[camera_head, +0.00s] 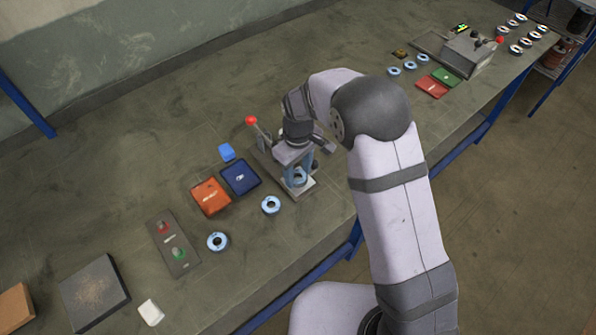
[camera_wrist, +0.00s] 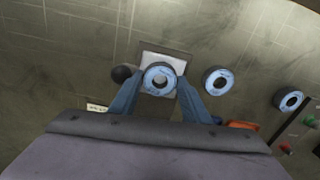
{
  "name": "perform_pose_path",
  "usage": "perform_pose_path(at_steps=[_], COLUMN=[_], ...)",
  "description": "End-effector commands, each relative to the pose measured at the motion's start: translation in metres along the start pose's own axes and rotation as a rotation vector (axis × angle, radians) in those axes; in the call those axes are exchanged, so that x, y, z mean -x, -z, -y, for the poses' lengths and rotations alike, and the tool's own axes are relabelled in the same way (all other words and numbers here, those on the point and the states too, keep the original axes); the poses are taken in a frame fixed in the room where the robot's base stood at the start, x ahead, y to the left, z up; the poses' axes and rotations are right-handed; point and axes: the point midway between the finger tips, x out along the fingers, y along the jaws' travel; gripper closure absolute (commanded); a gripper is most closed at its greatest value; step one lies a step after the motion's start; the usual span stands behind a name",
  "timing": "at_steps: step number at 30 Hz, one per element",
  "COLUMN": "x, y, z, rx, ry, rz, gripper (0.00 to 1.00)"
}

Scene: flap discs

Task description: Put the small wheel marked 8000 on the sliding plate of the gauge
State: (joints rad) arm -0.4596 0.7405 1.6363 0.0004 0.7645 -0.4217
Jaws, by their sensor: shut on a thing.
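My gripper (camera_wrist: 160,84) is shut on a small blue-rimmed wheel (camera_wrist: 160,64), its two blue fingers on either side of it. The wheel lies flat over the pale sliding plate (camera_wrist: 177,60). I cannot tell whether it touches the plate or is just above it. In the head view the held wheel (camera_head: 300,177) shows between the fingers at the front of the gauge (camera_head: 292,154), which has a red-knobbed lever (camera_head: 251,120). My wrist hides part of the gauge. The number on the held wheel is too small to read.
Two similar wheels lie on the bench, one (camera_head: 271,205) close left of the gauge, another (camera_head: 217,242) farther left. A button panel (camera_head: 173,243) lies farther left.

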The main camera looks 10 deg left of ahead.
Motion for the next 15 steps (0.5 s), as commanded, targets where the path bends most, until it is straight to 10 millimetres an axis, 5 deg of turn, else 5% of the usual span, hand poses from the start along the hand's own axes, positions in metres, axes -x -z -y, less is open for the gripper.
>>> perform_pose_path(at_steps=[1,2,4,15], x=[0.0002,0.0002,0.0002,0.0007], y=[0.0001,0.0001,0.0002,0.0003], z=[-0.0001,-0.0001,-0.0002,-0.0033], rx=[0.000,0.000,0.000,0.000], ry=[0.000,0.000,0.000,-0.006], rz=[0.000,0.000,-0.001,-0.003], gripper=[0.81,0.52,0.36,0.35])
